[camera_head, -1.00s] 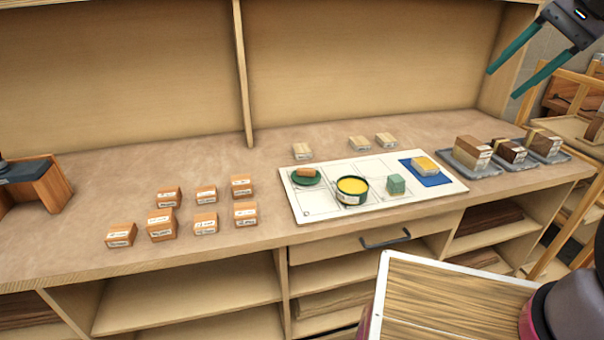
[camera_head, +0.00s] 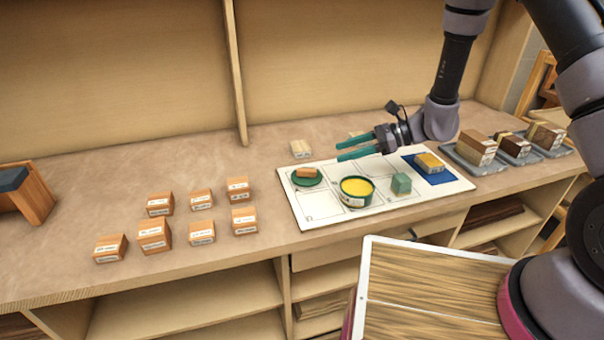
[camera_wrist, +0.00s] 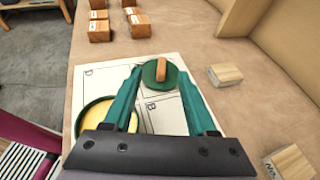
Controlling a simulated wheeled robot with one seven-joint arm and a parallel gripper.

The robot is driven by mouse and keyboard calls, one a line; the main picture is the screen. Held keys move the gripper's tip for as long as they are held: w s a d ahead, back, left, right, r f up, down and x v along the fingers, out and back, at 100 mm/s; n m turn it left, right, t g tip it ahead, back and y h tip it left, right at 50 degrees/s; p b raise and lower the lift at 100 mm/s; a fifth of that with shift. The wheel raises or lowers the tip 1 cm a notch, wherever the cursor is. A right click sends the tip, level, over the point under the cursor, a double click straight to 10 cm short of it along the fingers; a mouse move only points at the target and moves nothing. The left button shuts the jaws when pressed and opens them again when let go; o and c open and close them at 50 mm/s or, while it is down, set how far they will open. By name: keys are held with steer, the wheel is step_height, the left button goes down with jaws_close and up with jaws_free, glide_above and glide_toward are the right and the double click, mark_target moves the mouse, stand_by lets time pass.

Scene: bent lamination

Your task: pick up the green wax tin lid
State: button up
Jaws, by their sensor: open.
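The green wax tin lid (camera_head: 304,180) is a dark green disc lying on the left end of the white board (camera_head: 330,213). A small orange-brown block (camera_head: 306,172) rests on top of the lid. My gripper (camera_head: 338,152) is open and empty above the board, to the right of the lid in the head view, fingers pointing left. In the wrist view the lid (camera_wrist: 150,76) shows just beyond the gap between the teal fingertips (camera_wrist: 155,71), apart from them as far as I can tell. The open tin (camera_head: 357,191) with yellow wax stands on the board, right of the lid.
A green cube (camera_head: 401,184) and a blue mat (camera_head: 433,175) with a yellow-topped block lie further right on the board. Several labelled orange blocks (camera_head: 202,233) stand on the left. A pale block (camera_head: 300,148) sits behind the board. Trays with blocks (camera_head: 477,147) stand at the right.

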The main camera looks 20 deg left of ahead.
mark_target(307, 169)
steer(key=shift+w+a+f+m, duration=0.15)
steer(key=shift+a+f, duration=0.15)
steer(key=shift+f, duration=0.35)
steer(key=shift+s+a+f+m, duration=0.15)
steer(key=shift+a+f, duration=0.1)
steer(key=shift+f, duration=0.35)
steer(key=x, duration=0.4)
steer(key=shift+a+f, duration=0.2)
steer(key=shift+a, duration=0.2)
steer(key=x, duration=0.4)
steer(key=shift+w+a+f, duration=0.15)
steer(key=shift+a+f, duration=0.05)
steer(key=shift+f, duration=0.25)
steer(key=shift+a+f, duration=0.15)
steer(key=shift+a, duration=0.3)
jaws_close()
